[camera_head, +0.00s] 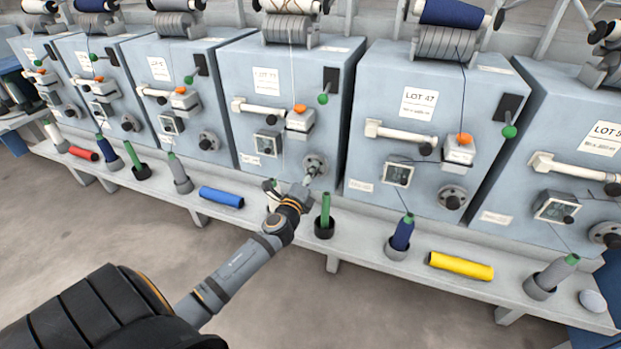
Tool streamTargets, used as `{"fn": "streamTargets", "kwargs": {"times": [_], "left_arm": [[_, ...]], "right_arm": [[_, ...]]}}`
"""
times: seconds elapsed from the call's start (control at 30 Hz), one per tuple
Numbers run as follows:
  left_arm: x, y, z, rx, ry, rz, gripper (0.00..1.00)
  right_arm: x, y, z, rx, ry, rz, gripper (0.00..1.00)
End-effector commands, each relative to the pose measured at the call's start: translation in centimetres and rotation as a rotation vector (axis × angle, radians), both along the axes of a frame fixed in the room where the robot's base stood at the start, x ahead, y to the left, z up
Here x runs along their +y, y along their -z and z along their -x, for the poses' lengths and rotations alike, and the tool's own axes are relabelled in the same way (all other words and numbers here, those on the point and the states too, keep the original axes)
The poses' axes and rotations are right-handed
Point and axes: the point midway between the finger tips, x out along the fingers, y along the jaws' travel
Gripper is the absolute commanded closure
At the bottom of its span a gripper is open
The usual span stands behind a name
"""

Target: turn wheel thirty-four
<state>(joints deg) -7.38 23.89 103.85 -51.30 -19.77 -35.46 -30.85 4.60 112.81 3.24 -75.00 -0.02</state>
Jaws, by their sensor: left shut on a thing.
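My left gripper (311,175) reaches up to the round grey wheel (317,161) low on the right of the middle machine's front. It is shut on the wheel's dark hub or knob, and the fingers hide part of it. A small plate (250,159) sits at that machine's lower left, but its print is too small to read. Similar wheels show on the neighbouring machines, one at the right (452,197) and one at the left (209,141). My right gripper is not in view.
A grey shelf (350,258) runs below the machines. On it stand a green bobbin (326,208) and a blue bobbin (402,232) in cups. A blue tube (221,197) and a yellow tube (461,265) lie there. The floor in front is clear.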

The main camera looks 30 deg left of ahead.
Motion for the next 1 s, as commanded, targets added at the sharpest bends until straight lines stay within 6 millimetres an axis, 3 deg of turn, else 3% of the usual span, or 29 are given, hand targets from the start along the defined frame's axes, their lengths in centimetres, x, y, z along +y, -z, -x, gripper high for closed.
{"fn": "streamTargets", "kwargs": {"times": [0.4, 1.0], "left_arm": [[0.0, 0.4, 0.0, -0.09, -0.001, 0.385, 0.98], [0.0, 0.3, 0.0, -0.211, -0.002, 0.886, 0.98]], "right_arm": [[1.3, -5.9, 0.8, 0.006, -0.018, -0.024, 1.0], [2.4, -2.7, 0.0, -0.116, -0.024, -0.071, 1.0]]}}
